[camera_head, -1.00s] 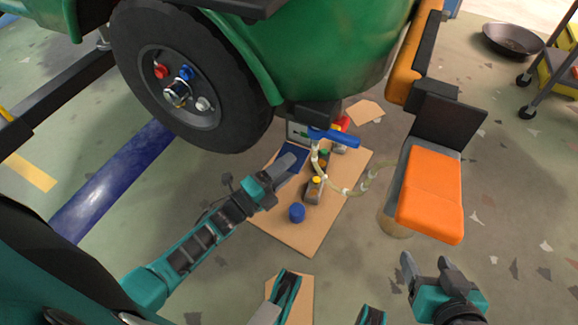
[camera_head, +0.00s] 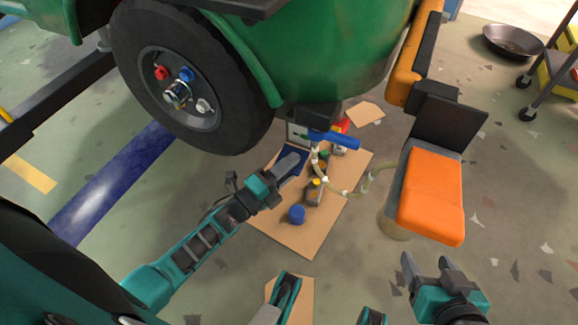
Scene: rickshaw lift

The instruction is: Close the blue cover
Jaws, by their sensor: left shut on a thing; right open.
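The blue cover (camera_head: 301,157) is a flat dark blue panel, tilted beside a small light-coloured box (camera_head: 297,131) under the green vehicle. My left gripper (camera_head: 291,162) reaches in from the lower left, and its fingertips are at the cover and hide part of it. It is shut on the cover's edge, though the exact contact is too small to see. My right gripper (camera_head: 427,264) is open and empty above the floor at the lower right, well away from the cover.
A brown cardboard sheet (camera_head: 310,237) holds a blue round cap (camera_head: 297,214), a yellow-topped bottle (camera_head: 315,192) and a pale hose (camera_head: 349,193). A blue-handled tool (camera_head: 335,139) lies close to the cover. The wheel (camera_head: 190,80) and orange-seated stool (camera_head: 431,195) flank the space.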

